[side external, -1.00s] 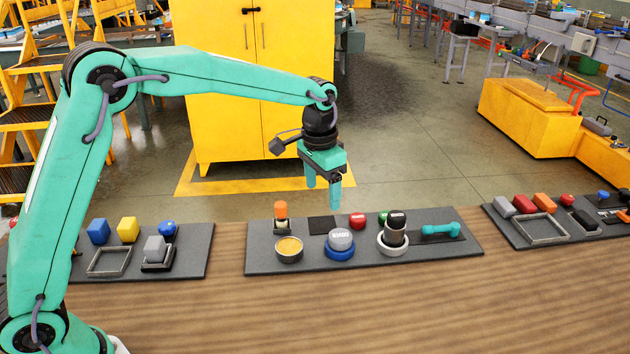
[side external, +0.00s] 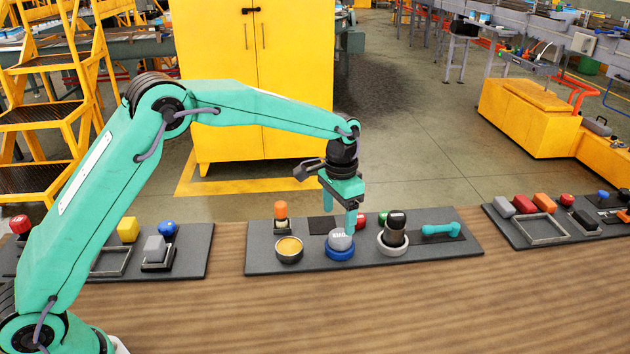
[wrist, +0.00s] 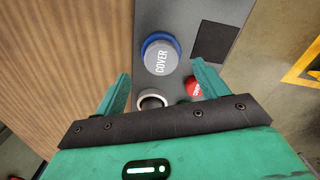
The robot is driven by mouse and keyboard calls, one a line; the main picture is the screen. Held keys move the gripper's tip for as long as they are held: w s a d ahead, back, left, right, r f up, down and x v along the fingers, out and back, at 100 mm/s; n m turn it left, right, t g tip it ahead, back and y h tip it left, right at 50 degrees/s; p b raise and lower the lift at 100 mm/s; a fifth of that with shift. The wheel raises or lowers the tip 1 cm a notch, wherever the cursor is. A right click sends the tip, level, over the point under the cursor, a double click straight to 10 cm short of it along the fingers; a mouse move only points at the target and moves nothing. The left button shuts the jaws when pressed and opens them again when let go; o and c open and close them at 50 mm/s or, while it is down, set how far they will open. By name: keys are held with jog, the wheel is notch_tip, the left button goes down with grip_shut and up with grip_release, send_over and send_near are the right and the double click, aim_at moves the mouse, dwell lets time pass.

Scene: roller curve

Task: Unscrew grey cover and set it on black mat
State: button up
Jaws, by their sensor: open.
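The grey cover (side external: 340,240), lettered "COVER", sits on a round blue base (side external: 340,254) in the middle of the centre board. It also shows in the wrist view (wrist: 161,60), with the blue base (wrist: 146,41) at its edge. The black mat (side external: 322,225) lies flat and bare behind and left of the cover; in the wrist view the mat (wrist: 211,42) is to its right. My gripper (side external: 340,213) is open and empty, above the cover. One finger partly overlaps the cover in the side view; I cannot tell whether they touch. In the wrist view the cover is just beyond the fingertips.
A red knob (side external: 360,219) and a black-topped cylinder in a white ring (side external: 393,248) stand close on the right. A yellow-topped round tin (side external: 289,248) and an orange-topped piece (side external: 281,210) are on the left. A teal dumbbell-shaped piece (side external: 441,230) lies far right.

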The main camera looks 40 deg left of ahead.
aim_at(336, 236)
jog(key=shift+f, duration=2.85)
jog(key=shift+c, duration=0.4)
jog(key=c, duration=1.1)
jog(key=shift+n, duration=1.9)
jog(key=n, duration=0.3)
jog(key=shift+a, duration=0.15)
jog(key=shift+n, duration=0.4)
